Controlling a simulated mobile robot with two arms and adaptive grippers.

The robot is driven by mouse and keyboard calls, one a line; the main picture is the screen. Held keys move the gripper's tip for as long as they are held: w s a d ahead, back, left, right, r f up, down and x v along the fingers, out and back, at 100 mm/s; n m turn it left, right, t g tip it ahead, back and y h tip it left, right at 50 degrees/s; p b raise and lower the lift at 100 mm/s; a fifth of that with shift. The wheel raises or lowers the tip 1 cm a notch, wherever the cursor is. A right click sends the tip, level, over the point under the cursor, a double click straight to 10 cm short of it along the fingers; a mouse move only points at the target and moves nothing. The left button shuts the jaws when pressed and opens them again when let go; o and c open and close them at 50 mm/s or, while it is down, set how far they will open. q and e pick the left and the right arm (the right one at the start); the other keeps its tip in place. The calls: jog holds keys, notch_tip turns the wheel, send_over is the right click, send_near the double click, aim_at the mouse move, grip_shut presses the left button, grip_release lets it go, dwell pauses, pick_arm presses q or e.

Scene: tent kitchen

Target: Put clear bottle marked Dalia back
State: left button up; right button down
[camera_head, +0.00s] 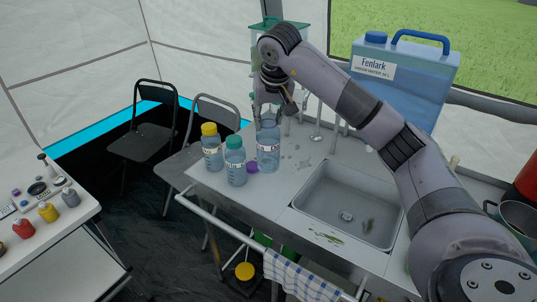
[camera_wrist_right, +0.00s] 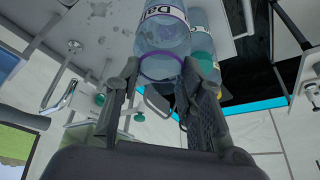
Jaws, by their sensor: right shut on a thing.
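The clear bottle marked Dalia (camera_head: 268,156) stands upright on or just above the left part of the counter. In the right wrist view its label (camera_wrist_right: 155,13) shows only the letters "Da", and a purple band runs below it. My right gripper (camera_wrist_right: 161,70) is shut on the end of this bottle nearest the wrist. In the head view my right gripper (camera_head: 268,108) is at the bottle's top, partly hidden by the arm. I cannot tell whether the base touches the counter. My left gripper is not in view.
A yellow-capped bottle (camera_head: 212,152) and a teal-capped bottle (camera_head: 235,168) stand close left of it. The sink (camera_head: 345,205) is to the right; a blue water container (camera_head: 405,85) stands behind. A side table (camera_head: 45,245) holds small items.

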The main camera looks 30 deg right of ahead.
aim_at(269, 151)
notch_tip(269, 151, down, 10)
jog(key=shift+f+p, duration=0.1)
jog(key=shift+p, duration=0.65)
jog(key=shift+f, duration=0.45)
jog(key=c, duration=1.1)
grip_release()
jog(key=shift+f, duration=0.1)
jog(key=shift+o, duration=0.2)
jog(key=shift+r, duration=0.25)
jog(key=b+v, duration=0.1)
jog(key=v, duration=1.1)
jog(key=shift+f+b, duration=0.1)
jog(key=shift+b, duration=0.3)
